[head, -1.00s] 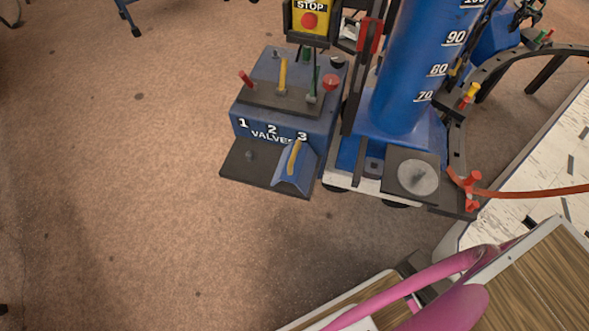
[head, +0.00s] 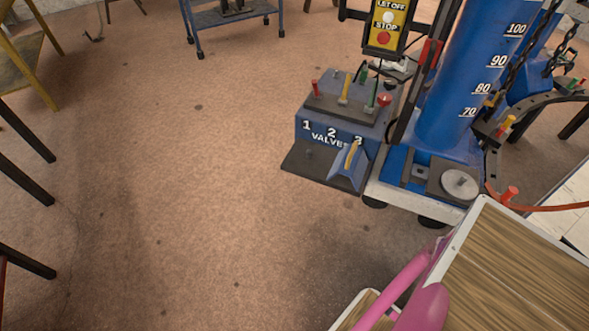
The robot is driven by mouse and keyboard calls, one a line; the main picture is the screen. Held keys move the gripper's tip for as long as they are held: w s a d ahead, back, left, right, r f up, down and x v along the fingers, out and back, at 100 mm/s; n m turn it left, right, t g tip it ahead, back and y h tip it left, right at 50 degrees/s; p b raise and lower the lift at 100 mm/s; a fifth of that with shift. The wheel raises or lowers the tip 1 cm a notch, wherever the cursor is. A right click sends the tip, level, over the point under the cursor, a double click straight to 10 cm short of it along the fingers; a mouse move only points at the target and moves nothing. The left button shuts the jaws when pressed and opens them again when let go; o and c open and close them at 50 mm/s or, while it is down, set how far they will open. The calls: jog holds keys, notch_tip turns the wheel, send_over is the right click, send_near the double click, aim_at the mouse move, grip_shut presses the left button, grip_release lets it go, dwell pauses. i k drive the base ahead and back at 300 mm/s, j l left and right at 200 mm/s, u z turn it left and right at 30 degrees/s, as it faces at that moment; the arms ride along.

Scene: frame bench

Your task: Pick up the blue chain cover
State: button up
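A small blue wedge-shaped piece with a yellow handle (head: 347,167) sits on a dark plate (head: 304,159) at the front of the valve box. It may be the blue chain cover, but I cannot be sure. The blue valve box (head: 318,131), marked "1 2 3 VALVES", stands just behind it with several coloured levers on top. No gripper shows in the head view.
A tall blue column (head: 465,90) with number marks stands right of the valve box. A wood-topped surface (head: 520,262) and pink curved bars (head: 408,285) fill the lower right. A blue cart (head: 222,17) is at the top. Open floor (head: 180,180) lies left.

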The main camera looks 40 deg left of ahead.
aim_at(352, 162)
jog(key=u, duration=1.5)
jog(key=z, duration=2.5)
jog(key=u, duration=2.45)
jog(key=j+z, duration=0.25)
jog(key=j, duration=0.3)
jog(key=k+j+z, duration=0.25)
jog(key=j, duration=0.3)
jog(key=i+j, duration=0.05)
jog(key=i, duration=0.05)
